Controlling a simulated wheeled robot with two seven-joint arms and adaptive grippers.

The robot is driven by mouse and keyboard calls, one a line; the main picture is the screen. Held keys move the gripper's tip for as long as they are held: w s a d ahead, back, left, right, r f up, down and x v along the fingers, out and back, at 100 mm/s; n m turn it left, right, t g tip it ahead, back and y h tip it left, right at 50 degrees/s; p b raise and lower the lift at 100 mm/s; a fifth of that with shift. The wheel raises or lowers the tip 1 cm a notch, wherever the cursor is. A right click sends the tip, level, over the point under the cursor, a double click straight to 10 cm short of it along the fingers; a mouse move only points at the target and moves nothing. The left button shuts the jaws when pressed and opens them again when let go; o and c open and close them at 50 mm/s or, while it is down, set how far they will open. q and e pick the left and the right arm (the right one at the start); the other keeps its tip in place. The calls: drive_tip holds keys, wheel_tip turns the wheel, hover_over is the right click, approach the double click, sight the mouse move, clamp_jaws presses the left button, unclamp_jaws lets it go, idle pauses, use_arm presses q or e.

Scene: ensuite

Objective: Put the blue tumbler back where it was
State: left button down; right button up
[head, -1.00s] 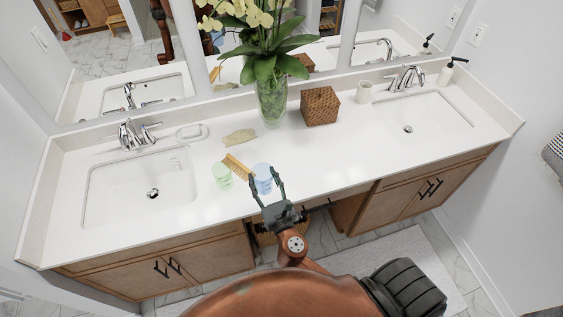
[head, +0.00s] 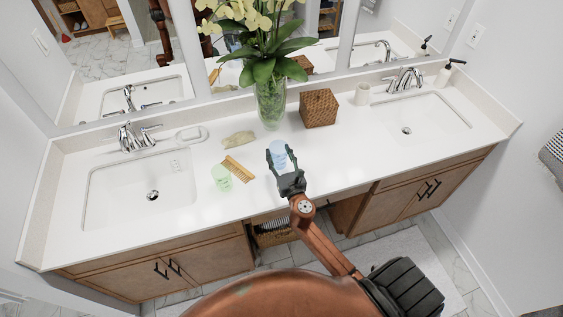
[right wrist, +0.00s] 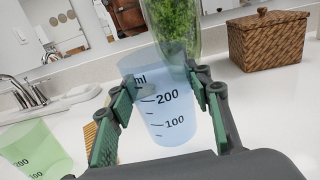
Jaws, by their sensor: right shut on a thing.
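The blue tumbler (head: 279,154) is a translucent cup with volume marks. My right gripper (head: 281,158) is shut on it, with one finger on each side. In the right wrist view the tumbler (right wrist: 165,105) stands nearly upright between the green-padded fingers (right wrist: 165,100). I cannot tell whether its base touches the counter (head: 330,165). A green tumbler (head: 221,178) stands on the counter to the left, and it also shows in the right wrist view (right wrist: 35,150). My left gripper is not in view.
A glass vase with flowers (head: 270,105) and a wicker box (head: 319,108) stand behind the blue tumbler.

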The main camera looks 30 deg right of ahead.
sight(282, 159)
drive_tip(key=shift+w+d+f+b, duration=0.2)
drive_tip(key=shift+d+f+b, duration=0.15)
drive_tip(key=shift+d+f, duration=0.35)
wheel_tip(282, 159, down, 4)
drive_tip(key=b, duration=0.2)
drive_tip(key=shift+w+d+b, duration=0.1)
drive_tip(key=shift+d+b, duration=0.05)
drive_tip(key=shift+b, duration=0.2)
drive_tip(key=shift+r, duration=0.15)
drive_tip(key=o, duration=1.3)
